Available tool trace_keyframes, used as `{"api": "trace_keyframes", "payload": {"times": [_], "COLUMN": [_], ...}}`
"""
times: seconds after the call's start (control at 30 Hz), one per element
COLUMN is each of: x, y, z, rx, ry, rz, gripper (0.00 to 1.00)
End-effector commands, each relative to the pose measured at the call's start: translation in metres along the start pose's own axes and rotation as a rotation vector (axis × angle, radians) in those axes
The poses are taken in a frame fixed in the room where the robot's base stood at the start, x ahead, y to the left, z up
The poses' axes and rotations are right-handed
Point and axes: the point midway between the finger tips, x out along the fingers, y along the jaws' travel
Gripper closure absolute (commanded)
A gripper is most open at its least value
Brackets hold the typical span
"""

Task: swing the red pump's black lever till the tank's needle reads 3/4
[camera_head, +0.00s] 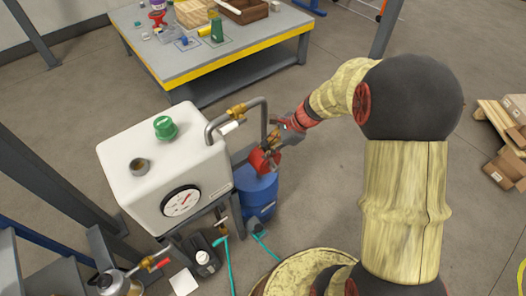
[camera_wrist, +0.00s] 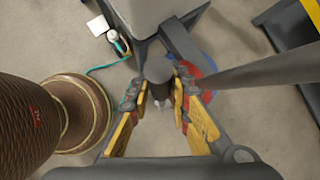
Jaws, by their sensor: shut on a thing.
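The white tank (camera_head: 150,165) stands on a dark frame at centre left. Its round gauge (camera_head: 181,201) faces front; the needle looks slanted, but it is too small to read exactly. The red pump (camera_head: 264,161) sits on top of a blue drum (camera_head: 257,192), to the right of the tank. My gripper (camera_head: 275,140) is at the pump from the upper right. In the wrist view my gripper (camera_wrist: 163,92) is shut on the dark rounded end of the black lever (camera_wrist: 158,68), between its yellow pads. The rest of the lever is mostly hidden.
A grey pipe (camera_head: 264,115) with a brass valve arches from the tank to the pump, close to my gripper. A grey workbench (camera_head: 215,62) with a yellow edge stands behind. Cartons on a pallet (camera_head: 507,165) are at right. A teal hose (camera_head: 229,268) lies in front.

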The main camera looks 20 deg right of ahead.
Motion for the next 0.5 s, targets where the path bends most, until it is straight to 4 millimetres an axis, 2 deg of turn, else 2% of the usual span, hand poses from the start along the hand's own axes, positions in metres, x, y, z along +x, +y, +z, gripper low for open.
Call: {"api": "trace_keyframes", "payload": {"times": [0.2, 0.5], "x": [-0.014, -0.026], "y": [-0.014, -0.031], "z": [-0.017, -0.042], "rx": [0.063, 0.134], "ry": [-0.120, -0.284], "rz": [0.061, 0.141], "gripper": [1.00, 1.00]}}
